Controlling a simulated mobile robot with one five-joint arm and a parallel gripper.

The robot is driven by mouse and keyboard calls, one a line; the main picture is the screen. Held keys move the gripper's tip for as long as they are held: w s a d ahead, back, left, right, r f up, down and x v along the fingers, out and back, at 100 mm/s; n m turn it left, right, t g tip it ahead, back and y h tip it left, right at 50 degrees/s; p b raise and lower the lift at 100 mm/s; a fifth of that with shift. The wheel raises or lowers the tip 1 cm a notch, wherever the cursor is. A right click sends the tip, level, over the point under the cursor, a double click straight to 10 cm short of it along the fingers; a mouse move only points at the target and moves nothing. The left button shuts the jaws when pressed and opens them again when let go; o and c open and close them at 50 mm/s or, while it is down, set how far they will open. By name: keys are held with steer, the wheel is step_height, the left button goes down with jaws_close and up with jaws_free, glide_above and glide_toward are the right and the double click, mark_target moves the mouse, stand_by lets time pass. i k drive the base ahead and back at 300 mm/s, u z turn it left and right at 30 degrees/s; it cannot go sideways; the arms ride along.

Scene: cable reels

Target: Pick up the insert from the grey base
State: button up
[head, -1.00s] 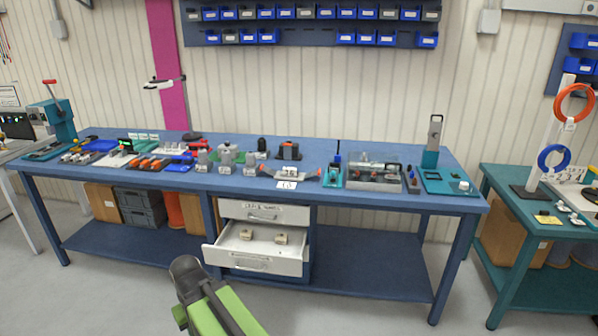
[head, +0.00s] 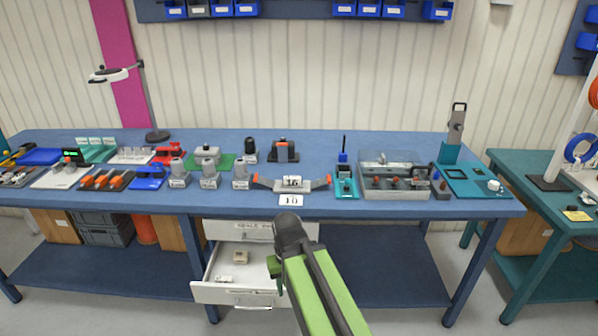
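Several small grey bases with labels stand near the front edge of the blue bench, left of its middle; one grey base (head: 208,175) sits between two others (head: 178,173) (head: 241,177). Grey upper parts show on them. A darker base with an orange and grey piece (head: 283,150) stands farther back, right of them. I cannot tell which of these pieces is the insert. My green arm with its dark joint rises in front of the bench, below these things. My gripper's fingers do not show.
The blue bench (head: 400,207) holds many fixtures, among them a clear-lidded box (head: 392,178) and a teal stand (head: 452,155). A drawer (head: 240,293) below stands open towards me, left of my arm. A teal table (head: 540,205) is at the right.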

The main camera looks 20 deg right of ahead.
mark_target(288, 181)
steer(key=i, duration=0.95)
steer(key=u, duration=0.65)
steer(key=i, duration=0.55)
steer(key=u, duration=0.5)
